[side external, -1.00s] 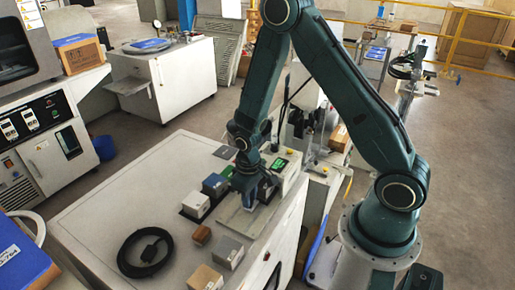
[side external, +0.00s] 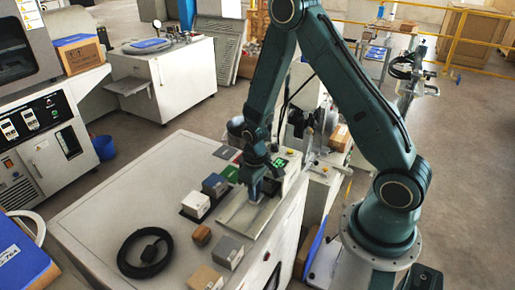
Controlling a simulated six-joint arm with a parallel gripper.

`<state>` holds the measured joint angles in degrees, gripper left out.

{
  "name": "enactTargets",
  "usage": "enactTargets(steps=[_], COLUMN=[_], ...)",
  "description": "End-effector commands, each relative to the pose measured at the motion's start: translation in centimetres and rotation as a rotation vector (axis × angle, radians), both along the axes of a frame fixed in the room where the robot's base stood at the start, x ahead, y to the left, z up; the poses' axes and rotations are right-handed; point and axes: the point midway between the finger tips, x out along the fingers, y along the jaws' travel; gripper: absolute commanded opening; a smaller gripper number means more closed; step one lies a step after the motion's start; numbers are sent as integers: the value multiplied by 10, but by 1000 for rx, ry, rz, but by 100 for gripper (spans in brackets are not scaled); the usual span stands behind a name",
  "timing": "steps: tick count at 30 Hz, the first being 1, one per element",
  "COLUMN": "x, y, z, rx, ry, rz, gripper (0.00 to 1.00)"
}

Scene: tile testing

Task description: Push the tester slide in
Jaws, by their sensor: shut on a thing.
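The tester (side external: 287,165), a pale unit with a lit green display, stands at the back right corner of the white bench. A flat grey metal track (side external: 238,219) runs from it towards the front left. My gripper (side external: 257,193) points down over the far part of this track, close to the tester's front. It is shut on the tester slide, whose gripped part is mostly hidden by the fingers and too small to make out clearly.
Blue-topped (side external: 215,184) and white (side external: 196,204) blocks stand left of the track. A brown block (side external: 201,235), a grey block (side external: 228,252), a beige block (side external: 206,278) and a coiled black cable (side external: 145,253) lie nearer. The bench's left part is clear.

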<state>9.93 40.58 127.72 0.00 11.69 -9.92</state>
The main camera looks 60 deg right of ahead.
Motion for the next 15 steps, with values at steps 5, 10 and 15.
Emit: enactTargets(steps=[5, 10, 15], x=[0, 0, 0], y=[-7, -13, -19], z=[0, 0, 0], rx=[-1, -1, -1], ry=[-1, 0, -1], rz=[-2, -1, -2], gripper=[7, 7, 7])
